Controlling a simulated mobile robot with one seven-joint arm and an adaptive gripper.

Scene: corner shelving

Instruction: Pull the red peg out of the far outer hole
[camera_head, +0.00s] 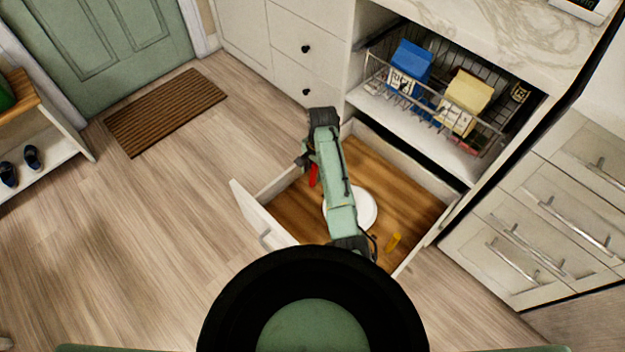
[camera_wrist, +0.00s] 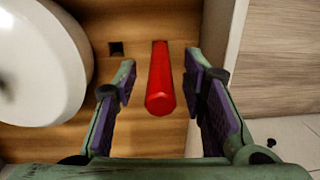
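The red peg (camera_wrist: 160,70) shows in the wrist view with its near end toward the camera. Whether its other end sits in a hole is hard to tell. My gripper (camera_wrist: 160,82) is open, with one purple-padded finger on each side of the peg and a gap on both sides. In the head view the red peg (camera_head: 313,175) shows beside my arm, inside the open drawer (camera_head: 418,205). An empty square hole (camera_wrist: 116,48) lies left of the peg in the wrist view.
A round white piece (camera_head: 366,208) lies on the drawer's wooden floor, partly behind my arm; it also fills the left of the wrist view (camera_wrist: 38,65). The drawer's pale front (camera_head: 262,218) and walls surround this space.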

